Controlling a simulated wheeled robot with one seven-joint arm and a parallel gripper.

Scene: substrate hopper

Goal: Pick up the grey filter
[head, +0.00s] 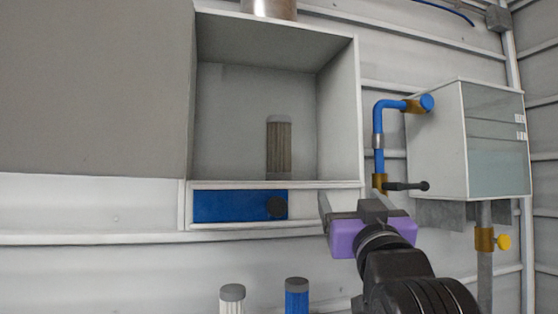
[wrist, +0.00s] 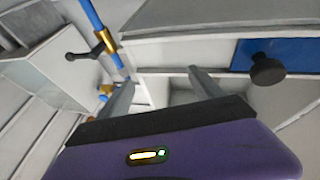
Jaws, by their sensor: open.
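A filter with grey-brown pleats and a grey cap (head: 279,148) stands upright inside the open cabinet in the head view. It is the greyest filter in view. My gripper (head: 342,204), with its purple body, is outside the cabinet, to the right of the filter and lower in the picture, near the cabinet's lower right corner. In the wrist view the two fingers of my gripper (wrist: 160,80) are apart with nothing between them. The filter does not show in the wrist view.
The open cabinet (head: 338,110) has a blue drawer (head: 230,206) with a dark knob below. A white filter (head: 232,301) and a blue filter (head: 297,297) show at the bottom edge. A blue pipe (head: 378,125) with a dark valve handle and a glass-fronted box (head: 437,145) stand at right.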

